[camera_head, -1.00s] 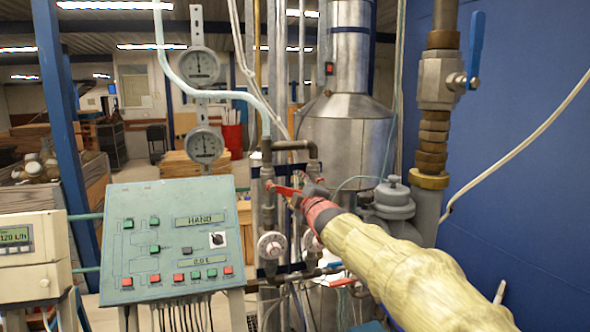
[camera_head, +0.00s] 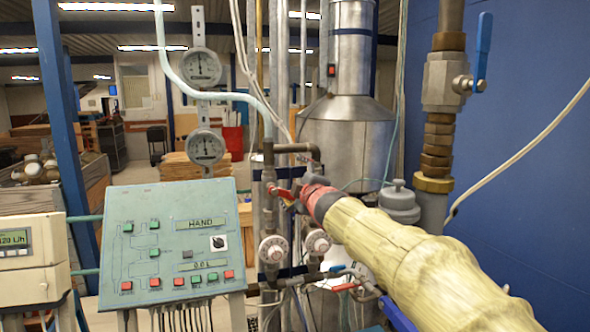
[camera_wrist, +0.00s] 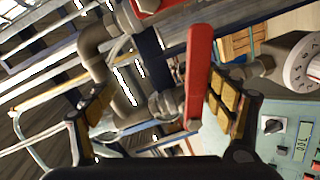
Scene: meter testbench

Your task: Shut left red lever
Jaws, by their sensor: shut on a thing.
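The left red lever (camera_head: 279,192) sits on the left vertical pipe, beside the upper pipe bend in the head view. In the wrist view the red lever (camera_wrist: 199,70) is a long flat bar running down between my fingers, close against the right finger's pads. My gripper (camera_head: 300,190) is at the lever's free end in the head view, its fingers largely hidden by the wrist. Another red part (camera_wrist: 146,5) shows at the wrist view's top edge.
Two round white handwheels (camera_head: 272,249) sit on the pipes below the lever. A green control panel (camera_head: 175,240) stands left. A blue-handled valve (camera_head: 480,55) and blue wall are right. A lower red handle (camera_head: 345,287) lies under my arm.

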